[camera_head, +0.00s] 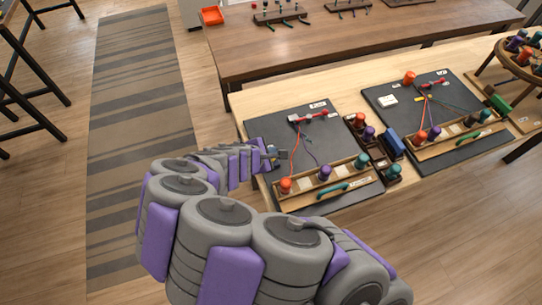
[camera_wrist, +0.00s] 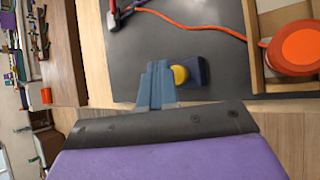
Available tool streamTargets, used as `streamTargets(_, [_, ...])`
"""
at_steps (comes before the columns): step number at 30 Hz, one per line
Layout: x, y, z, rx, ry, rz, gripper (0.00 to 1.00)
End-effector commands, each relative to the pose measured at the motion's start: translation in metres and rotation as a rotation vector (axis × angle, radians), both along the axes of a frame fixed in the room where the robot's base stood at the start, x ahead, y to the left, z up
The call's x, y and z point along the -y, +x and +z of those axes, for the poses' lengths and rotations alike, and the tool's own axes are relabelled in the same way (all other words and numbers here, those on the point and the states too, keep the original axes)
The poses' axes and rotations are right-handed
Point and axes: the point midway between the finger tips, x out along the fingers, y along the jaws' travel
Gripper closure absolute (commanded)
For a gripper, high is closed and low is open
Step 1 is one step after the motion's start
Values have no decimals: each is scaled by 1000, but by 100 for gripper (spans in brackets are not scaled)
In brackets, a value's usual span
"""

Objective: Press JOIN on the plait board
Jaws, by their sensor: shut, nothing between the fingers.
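The near-left plait board (camera_head: 262,130) is a dark slab on the light wooden table. It carries a red clamp at its far side, a red cord and a bluish cord, and a wooden rack (camera_head: 330,189) with orange, purple and teal spools. A yellow round button on a dark blue block (camera_wrist: 189,71) sits at the board's edge in the wrist view; no JOIN lettering is readable. My gripper (camera_wrist: 156,82) is shut and empty, its blue fingertips just left of the yellow button. I cannot tell whether they touch. In the head view my gripper (camera_head: 272,152) is at the board's left edge.
A second dark board (camera_head: 408,110) with its own rack stands to the right. Between the boards are small holders with spools and a blue block (camera_head: 391,145). A brown table (camera_head: 330,50) lies behind. An orange spool (camera_wrist: 296,48) rises right of my fingers.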

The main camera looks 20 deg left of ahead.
Motion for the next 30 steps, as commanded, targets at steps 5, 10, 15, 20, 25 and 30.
streamTargets(5, [0,0,0,0,0,0,100])
streamTargets(10, [0,0,-1,0,0,0,100])
streamTargets(15, [1,-1,-7,-1,-1,0,100])
streamTargets(20, [1,-1,-7,0,0,0,100])
streamTargets(25, [1,-1,-7,0,0,0,100])
streamTargets(30, [1,-1,-8,0,0,0,100])
